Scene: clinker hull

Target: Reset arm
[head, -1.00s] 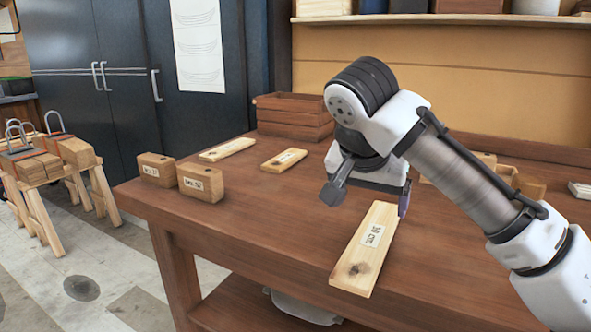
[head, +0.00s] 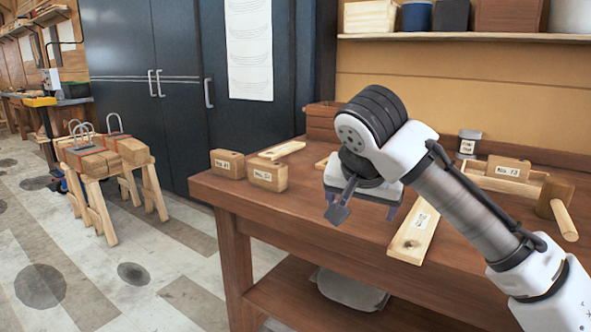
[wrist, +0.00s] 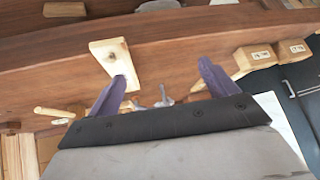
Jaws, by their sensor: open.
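My gripper (head: 362,206) is open and empty, above the front part of the wooden workbench (head: 330,240) in the head view. A labelled pale plank (head: 410,243) lies on the bench to its right, partly hidden behind my arm. In the wrist view my two purple fingers (wrist: 162,74) stand apart with nothing gripped between them. The plank (wrist: 112,55) shows beyond the left finger there, and the gap between them is hard to judge.
Two labelled wooden blocks (head: 248,172) stand near the bench's left end, with a pale strip (head: 282,150) behind. A mallet (head: 560,208) and another block (head: 508,168) lie at the right. Sawhorses (head: 110,175) carrying clamped wood stand at left. The floor between is clear.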

